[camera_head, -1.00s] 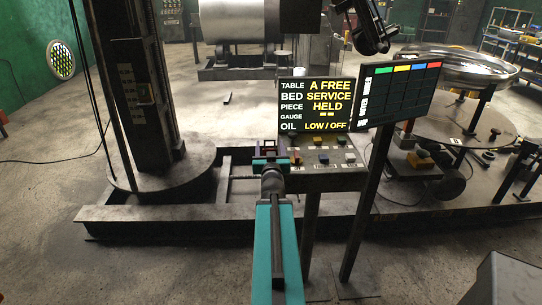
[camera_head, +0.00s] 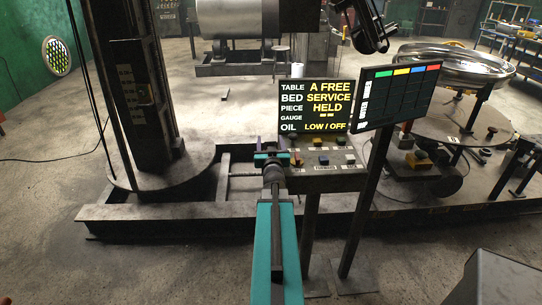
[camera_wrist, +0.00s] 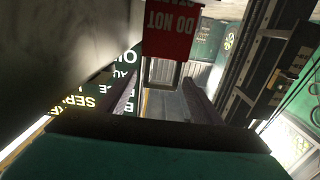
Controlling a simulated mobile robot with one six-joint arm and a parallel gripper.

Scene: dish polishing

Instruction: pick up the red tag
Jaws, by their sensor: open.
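The red tag (camera_wrist: 172,32) shows at the top middle of the wrist view, with white lettering that reads upside down, "DO NOT". A dark squarish loop (camera_wrist: 164,75) shows just below it in that picture. My gripper (camera_wrist: 163,95) is open, its two dark fingers apart with nothing held between them. The tag lies beyond the fingers in the picture, and I cannot tell how far. In the head view my gripper (camera_head: 270,158) is beside the left edge of the control panel. I cannot make out the tag in the head view.
The control panel (camera_head: 325,160) with buttons stands right of my gripper, below a lit text screen (camera_head: 315,106). A second board with coloured squares (camera_head: 396,92) is to its right. A dark column (camera_head: 140,90) rises at left. Open floor lies in front.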

